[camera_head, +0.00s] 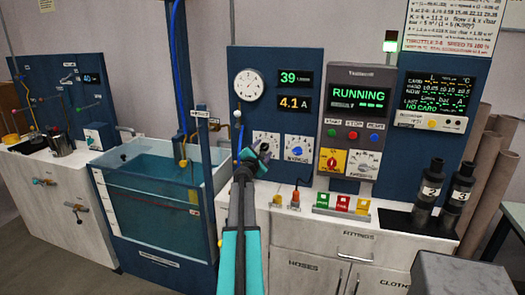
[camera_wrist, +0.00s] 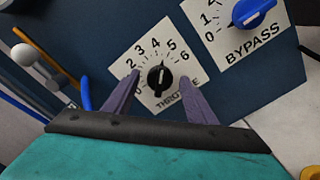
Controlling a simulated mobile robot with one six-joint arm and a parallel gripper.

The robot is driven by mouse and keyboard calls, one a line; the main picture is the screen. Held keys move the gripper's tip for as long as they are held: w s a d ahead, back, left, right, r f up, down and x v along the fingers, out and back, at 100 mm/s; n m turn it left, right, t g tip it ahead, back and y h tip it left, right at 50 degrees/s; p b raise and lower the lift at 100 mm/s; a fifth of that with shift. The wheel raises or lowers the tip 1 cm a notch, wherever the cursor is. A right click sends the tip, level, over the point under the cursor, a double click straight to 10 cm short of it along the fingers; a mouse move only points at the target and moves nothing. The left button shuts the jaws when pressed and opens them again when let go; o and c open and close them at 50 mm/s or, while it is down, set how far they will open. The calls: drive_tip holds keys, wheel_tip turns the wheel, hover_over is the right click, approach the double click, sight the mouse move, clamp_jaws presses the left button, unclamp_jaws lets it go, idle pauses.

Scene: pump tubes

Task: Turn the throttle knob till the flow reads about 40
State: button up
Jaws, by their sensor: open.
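The throttle knob (camera_wrist: 159,78) is small, round and black, on a white dial marked up to 6 and labelled THROTTLE. Its pointer direction is too small to tell surely. My gripper (camera_wrist: 159,80) is open, with one purple-grey finger on each side of the knob and gaps visible on both sides. In the head view my gripper (camera_head: 258,156) is in front of the throttle dial (camera_head: 266,138) and hides the knob. The green display (camera_head: 289,77) on the blue panel reads 39, the flow figure by its place above the 4.1 A display (camera_head: 294,102).
The bypass dial with its blue knob (camera_wrist: 252,12) is close to the right. The controller (camera_head: 356,97) shows RUNNING. A water tank (camera_head: 160,180) is left of my arm.

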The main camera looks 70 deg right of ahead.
drive_tip(key=c, duration=1)
drive_tip(key=shift+c, duration=0.2)
drive_tip(key=shift+f+b, duration=0.1)
drive_tip(key=shift+b, duration=0.4)
drive_tip(key=shift+m+b, duration=0.4)
drive_tip(key=shift+b, duration=0.05)
drive_tip(key=o, duration=1)
drive_tip(key=shift+o, duration=0.2)
drive_tip(key=shift+a, duration=0.1)
